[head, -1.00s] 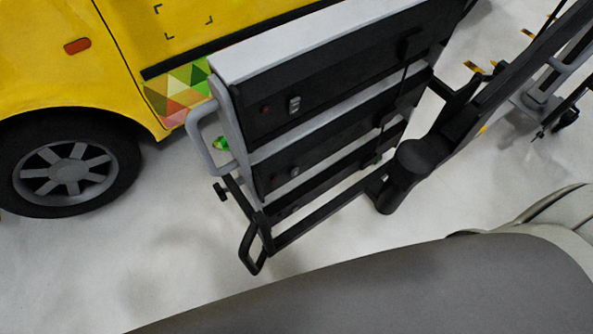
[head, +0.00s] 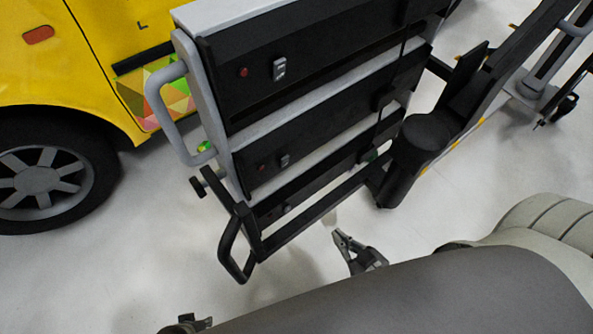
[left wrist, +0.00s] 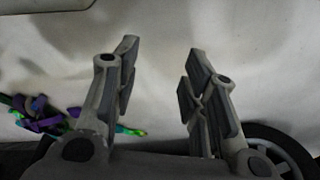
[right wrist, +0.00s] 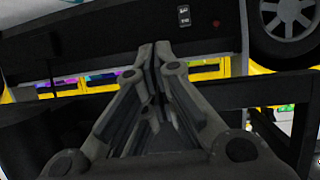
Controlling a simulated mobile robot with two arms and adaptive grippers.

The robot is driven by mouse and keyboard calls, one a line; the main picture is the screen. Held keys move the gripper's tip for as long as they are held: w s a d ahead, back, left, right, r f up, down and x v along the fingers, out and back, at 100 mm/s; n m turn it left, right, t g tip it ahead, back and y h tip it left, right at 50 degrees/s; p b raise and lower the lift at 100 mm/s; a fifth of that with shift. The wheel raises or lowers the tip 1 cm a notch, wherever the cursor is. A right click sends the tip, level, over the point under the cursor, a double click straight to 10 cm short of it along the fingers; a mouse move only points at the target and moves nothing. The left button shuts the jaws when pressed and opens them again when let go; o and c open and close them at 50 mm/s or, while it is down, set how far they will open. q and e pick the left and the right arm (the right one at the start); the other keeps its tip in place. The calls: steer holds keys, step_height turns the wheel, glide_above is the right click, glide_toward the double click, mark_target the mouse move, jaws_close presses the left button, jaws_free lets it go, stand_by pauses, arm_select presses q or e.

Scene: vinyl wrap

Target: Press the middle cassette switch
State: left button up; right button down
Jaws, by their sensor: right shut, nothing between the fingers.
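The cart holds three stacked black cassettes. The middle cassette (head: 330,140) has a small grey switch (head: 284,160) with a red dot to its left. My right gripper (head: 343,238) is below and right of that switch in the head view, apart from it. It is shut and empty in the right wrist view (right wrist: 155,52), where a switch (right wrist: 184,16) and red dot show above the tips; I cannot tell which cassette's they are. My left gripper (left wrist: 162,72) is open and empty in the left wrist view; only a small part shows at the head view's bottom edge.
The top cassette has its own switch (head: 279,68), and the bottom one's (head: 287,208) is dim. A grey side handle (head: 168,115) and black lower handle (head: 231,255) stick out left. A yellow vehicle (head: 90,60) stands behind. Black posts are at right. Pale floor lies clear below.

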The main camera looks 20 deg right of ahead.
mark_target(285, 161)
arm_select(q)
steer(key=w+r+b, duration=0.3)
steer(key=r+b, duration=0.2)
steer(key=r, duration=0.1)
steer(key=shift+d+r+t, duration=0.15)
steer(key=shift+r+t, duration=0.15)
arm_select(e)
steer(key=a+r+t+y, duration=0.1)
steer(key=r+t, duration=0.1)
steer(key=r, duration=0.7)
steer(key=w+a+r+t+y, duration=0.1)
steer(key=a+r+t, duration=0.1)
steer(key=r, duration=0.7)
steer(key=shift+r+t+y, duration=0.2)
steer(key=shift+t+y, duration=0.2)
steer(key=shift+t, duration=0.4)
steer(key=shift+w, duration=0.1)
